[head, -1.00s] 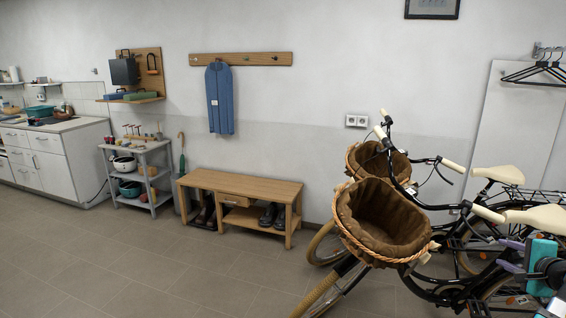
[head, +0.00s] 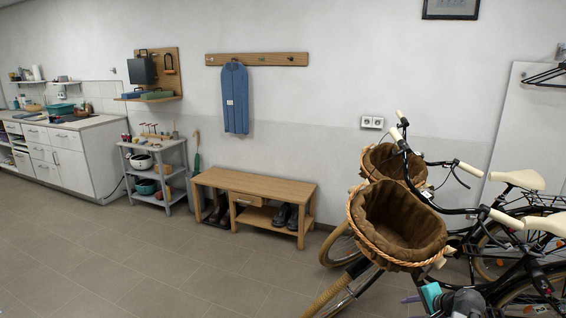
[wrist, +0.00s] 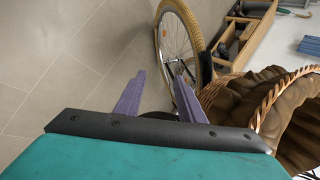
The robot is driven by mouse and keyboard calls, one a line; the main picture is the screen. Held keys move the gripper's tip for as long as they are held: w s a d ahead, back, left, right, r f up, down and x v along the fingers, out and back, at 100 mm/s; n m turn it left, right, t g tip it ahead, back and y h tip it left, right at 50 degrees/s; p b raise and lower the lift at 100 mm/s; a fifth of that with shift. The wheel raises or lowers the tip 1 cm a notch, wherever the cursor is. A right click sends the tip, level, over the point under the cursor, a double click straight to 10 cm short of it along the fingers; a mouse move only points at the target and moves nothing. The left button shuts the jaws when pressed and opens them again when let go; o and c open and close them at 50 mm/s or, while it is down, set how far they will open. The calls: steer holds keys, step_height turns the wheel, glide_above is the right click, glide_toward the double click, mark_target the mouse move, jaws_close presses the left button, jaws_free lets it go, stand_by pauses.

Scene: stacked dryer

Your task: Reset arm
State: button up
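My gripper shows at the lower right of the head view (head: 418,298), in front of the bicycles and low in the picture. In the wrist view, its two purple fingers (wrist: 160,80) stand apart with nothing held between them. Beyond them are a bicycle's tan front wheel (wrist: 178,38) and the tiled floor. A brown-lined wicker basket (wrist: 262,95) is close by on the right of the wrist view. My teal gripper body fills the bottom of that view.
Two bicycles with wicker baskets (head: 403,222) crowd the right side. A wooden bench (head: 255,187) with boots stands against the wall, beside a grey shelf cart (head: 158,175) and white cabinets (head: 60,152). The tiled floor (head: 130,260) at the left and front is clear.

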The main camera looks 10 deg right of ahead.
steer(key=s+a+f+n+g+y, duration=0.1)
steer(key=s+a+f+n+g, duration=0.2)
steer(key=a+f, duration=0.9)
steer(key=s+a+f+n+g+y, duration=0.15)
steer(key=a+f+n+g, duration=0.3)
steer(key=a+f, duration=0.8)
steer(key=s+a+f+n+g+h, duration=0.1)
steer(key=s+a+f+n+g, duration=0.2)
steer(key=s+a+f+n, duration=0.2)
steer(key=s+a+f+n+g+h, duration=0.2)
steer(key=s+a+f+n+g, duration=0.1)
steer(key=s+a, duration=0.8)
steer(key=s+f+n, duration=0.1)
steer(key=s+f, duration=0.1)
steer(key=s, duration=0.2)
steer(key=shift+n, duration=0.35)
steer(key=shift+c, duration=0.6)
